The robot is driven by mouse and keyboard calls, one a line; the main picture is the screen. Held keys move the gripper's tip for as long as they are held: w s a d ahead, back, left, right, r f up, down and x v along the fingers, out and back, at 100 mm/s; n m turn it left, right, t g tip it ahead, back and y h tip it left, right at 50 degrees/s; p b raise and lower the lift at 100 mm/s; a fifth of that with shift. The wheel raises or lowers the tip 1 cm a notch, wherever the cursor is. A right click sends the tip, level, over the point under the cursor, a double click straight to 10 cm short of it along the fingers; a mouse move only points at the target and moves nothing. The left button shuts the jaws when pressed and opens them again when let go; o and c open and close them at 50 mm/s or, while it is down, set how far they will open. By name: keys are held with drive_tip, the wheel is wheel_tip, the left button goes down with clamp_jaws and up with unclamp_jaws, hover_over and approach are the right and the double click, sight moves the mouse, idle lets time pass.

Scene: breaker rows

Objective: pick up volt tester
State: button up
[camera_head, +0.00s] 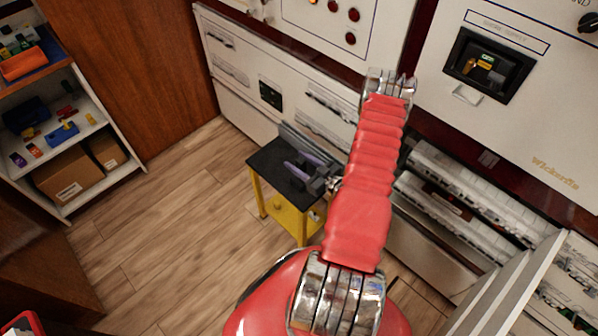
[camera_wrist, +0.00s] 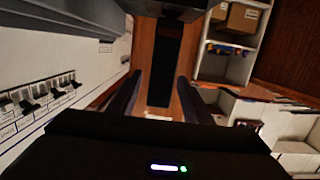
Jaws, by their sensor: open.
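I cannot surely pick out the volt tester in either view. My gripper (camera_head: 290,168) is in front of the black-topped yellow cart (camera_head: 262,160) in the head view, its fingers pointing left. The wrist view shows both dark fingers (camera_wrist: 157,95) spread apart, with nothing clearly held. A dark upright strip (camera_wrist: 163,65) shows beyond them; I cannot tell what it is.
The white shelf unit (camera_head: 119,135) holds cardboard boxes (camera_head: 72,172) low down; it also shows in the wrist view (camera_wrist: 226,68). White breaker cabinets (camera_head: 505,135) line the back and right. Wooden floor (camera_head: 160,230) is free between shelf and cart.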

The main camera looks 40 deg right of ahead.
drive_tip(key=w, duration=0.2)
drive_tip(key=shift+w+f, duration=0.2)
drive_tip(key=shift+w, duration=0.15)
drive_tip(key=shift+c, duration=0.2)
clamp_jaws()
idle(0.4)
wheel_tip(320, 180, up, 10)
idle(0.9)
idle(0.5)
